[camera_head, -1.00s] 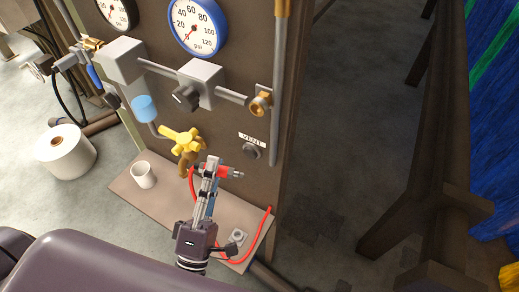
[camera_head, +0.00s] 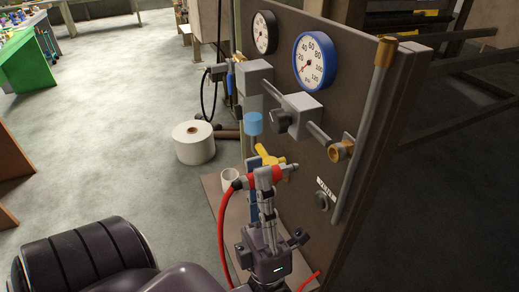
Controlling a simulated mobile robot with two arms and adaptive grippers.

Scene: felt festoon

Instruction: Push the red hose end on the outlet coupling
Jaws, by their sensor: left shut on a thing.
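My left gripper (camera_head: 264,180) is shut on the red hose end (camera_head: 279,174), in front of the panel. A metal tip (camera_head: 292,167) points right toward the panel. A brass fitting (camera_head: 341,151) sits on the pipe at the right, apart from the hose end. I cannot tell which fitting is the outlet coupling. My right gripper is out of view.
The upright panel (camera_head: 370,90) carries a blue-rimmed gauge (camera_head: 315,61), a grey block with a knob (camera_head: 297,116) and a dark vent port (camera_head: 322,201). A white spool (camera_head: 194,143) stands on the open floor at left.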

